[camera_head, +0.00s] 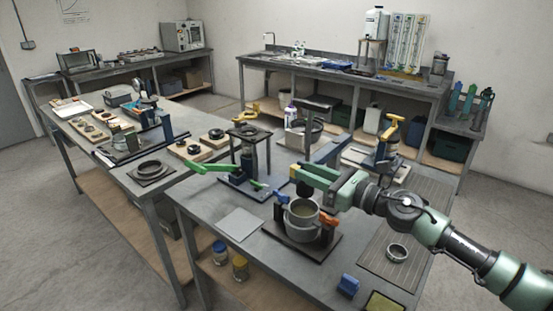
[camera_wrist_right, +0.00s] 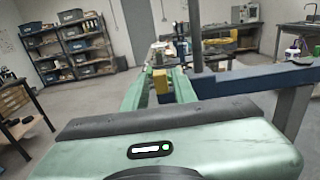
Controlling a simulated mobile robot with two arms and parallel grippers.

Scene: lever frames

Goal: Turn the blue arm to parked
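A blue bar (camera_head: 329,151), which looks like the blue arm, slopes down behind my right gripper (camera_head: 301,175) in the head view. Its lower end is hidden there. In the right wrist view a long blue beam (camera_wrist_right: 245,79) runs in from the right to close beside the right-hand finger. I cannot tell whether they touch. My right gripper's two green fingers (camera_wrist_right: 158,88) stand apart there, with a yellow block showing between or beyond them. Nothing is clearly held. My left gripper is not in view.
A grey pot (camera_head: 302,216) stands on a dark base just below my right gripper. A bright green lever (camera_head: 205,167) is on a frame to the left. A yellow-handled frame (camera_head: 389,133) stands behind my arm. A grey plate (camera_head: 240,224) lies near the front edge.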

